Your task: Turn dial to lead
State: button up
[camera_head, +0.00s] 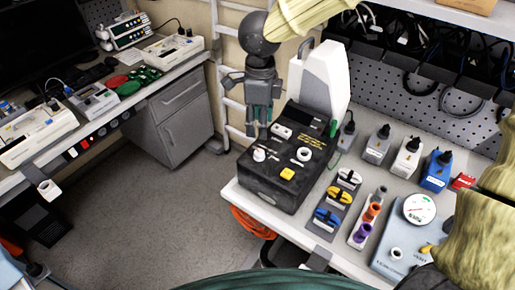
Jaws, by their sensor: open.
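A black device (285,188) with a sloped panel stands at the left end of the right-hand workbench. Its panel carries a white knob (259,155) on the left and a round white dial (303,154) on the right. A yellow button (287,174) sits below them. The panel lettering is too small to read, so I cannot tell which mark is "lead".
A white upright unit (322,85) rises behind the device. Right of it are coloured blocks, including a blue one (437,171), and a grey gauge box (409,235). Another bench (165,80) with instruments stands at the left. Floor between the benches is clear.

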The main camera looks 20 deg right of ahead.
aim_at(259, 152)
notch_tip(259, 152, down, 10)
jog(key=shift+s+a+f+p, duration=0.15)
jog(key=shift+f+p, duration=0.1)
jog(key=shift+p, duration=0.7)
jog(key=c, duration=1.1)
